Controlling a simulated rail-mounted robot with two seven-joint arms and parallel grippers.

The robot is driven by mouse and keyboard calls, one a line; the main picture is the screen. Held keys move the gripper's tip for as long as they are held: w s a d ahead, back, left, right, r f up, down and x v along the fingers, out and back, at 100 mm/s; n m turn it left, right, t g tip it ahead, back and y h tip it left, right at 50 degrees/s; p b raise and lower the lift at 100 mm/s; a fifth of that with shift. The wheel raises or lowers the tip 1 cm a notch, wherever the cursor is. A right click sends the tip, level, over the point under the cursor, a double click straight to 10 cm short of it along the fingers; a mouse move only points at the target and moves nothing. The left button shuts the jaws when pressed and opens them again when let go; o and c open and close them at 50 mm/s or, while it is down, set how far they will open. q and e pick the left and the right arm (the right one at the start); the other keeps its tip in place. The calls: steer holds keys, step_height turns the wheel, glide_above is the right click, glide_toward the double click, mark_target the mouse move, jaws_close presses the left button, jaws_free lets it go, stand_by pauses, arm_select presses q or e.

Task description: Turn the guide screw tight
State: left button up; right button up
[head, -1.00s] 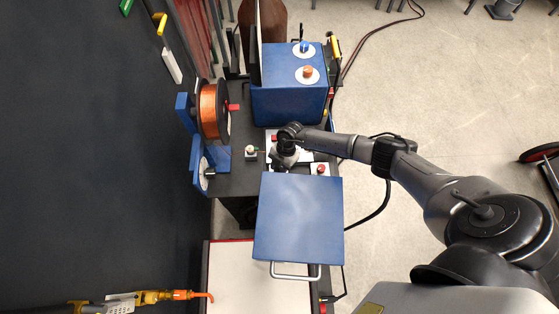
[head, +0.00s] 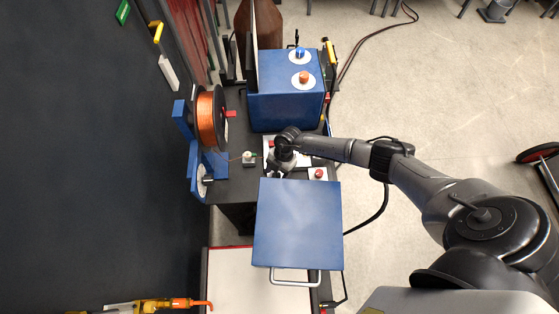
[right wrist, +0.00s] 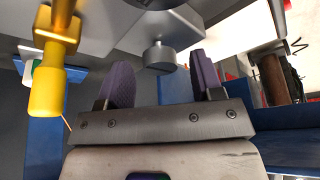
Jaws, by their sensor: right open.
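My right gripper (head: 275,174) points down at the small machine between the two blue boxes. In the right wrist view its two dark padded fingers (right wrist: 162,80) are apart. A short grey round knob (right wrist: 159,57), which looks like the guide screw, hangs under a grey block (right wrist: 185,28). It appears between the fingertips in that picture, and I see no finger touching it. In the head view the knob is hidden by my gripper and wrist. My left gripper is not in view.
A yellow fitting (right wrist: 48,90) stands close to the left finger. An orange wire spool (head: 206,118) and a small white guide post (head: 249,158) are to the left. A blue box (head: 285,100) and a blue lid (head: 297,222) flank the gripper. A red button (head: 319,174) sits right.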

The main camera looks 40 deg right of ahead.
steer(key=b+v, duration=0.1)
steer(key=v, duration=1.2)
steer(key=shift+r+b, duration=0.3)
steer(key=shift+b, duration=0.05)
